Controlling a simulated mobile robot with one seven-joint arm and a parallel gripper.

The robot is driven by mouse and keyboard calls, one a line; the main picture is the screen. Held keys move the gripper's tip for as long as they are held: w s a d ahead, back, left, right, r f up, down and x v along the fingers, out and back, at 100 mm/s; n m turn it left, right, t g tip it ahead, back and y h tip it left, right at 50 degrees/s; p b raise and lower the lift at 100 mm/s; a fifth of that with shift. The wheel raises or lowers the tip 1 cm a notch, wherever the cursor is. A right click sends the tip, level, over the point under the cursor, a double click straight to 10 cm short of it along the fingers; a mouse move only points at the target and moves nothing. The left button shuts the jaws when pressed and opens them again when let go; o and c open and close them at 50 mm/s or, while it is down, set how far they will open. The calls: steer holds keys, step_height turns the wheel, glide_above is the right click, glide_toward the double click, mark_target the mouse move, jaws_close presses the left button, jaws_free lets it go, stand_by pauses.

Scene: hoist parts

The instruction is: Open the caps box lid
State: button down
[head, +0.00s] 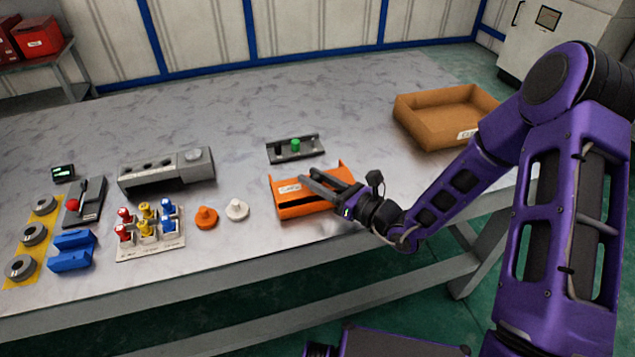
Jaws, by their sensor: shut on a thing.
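The caps box (290,210) is an orange box with a white label, near the front edge of the table, right of the middle. Its orange lid (330,174) shows beside and behind my gripper's fingers, and I cannot tell from this view how far it stands open. My gripper (308,180) reaches in from the right over the box, its dark fingers shut on the lid. The fingers hide part of the box, and the exact spot of contact is too small to see.
Behind the box is a grey rack (295,148) with a green piece. An orange knob (206,218) and a white knob (237,209) stand left of it. A brown tray (447,112) is at the back right. Bare table lies between the box and tray.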

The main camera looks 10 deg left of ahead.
steer(key=shift+w+a, duration=0.35)
steer(key=shift+w, duration=0.2)
steer(key=c, duration=0.5)
jaws_free()
steer(key=shift+c, duration=0.2)
steer(key=shift+d, duration=0.1)
steer(key=p+v, duration=0.1)
steer(key=v, duration=1.6)
steer(key=shift+s+d, duration=0.1)
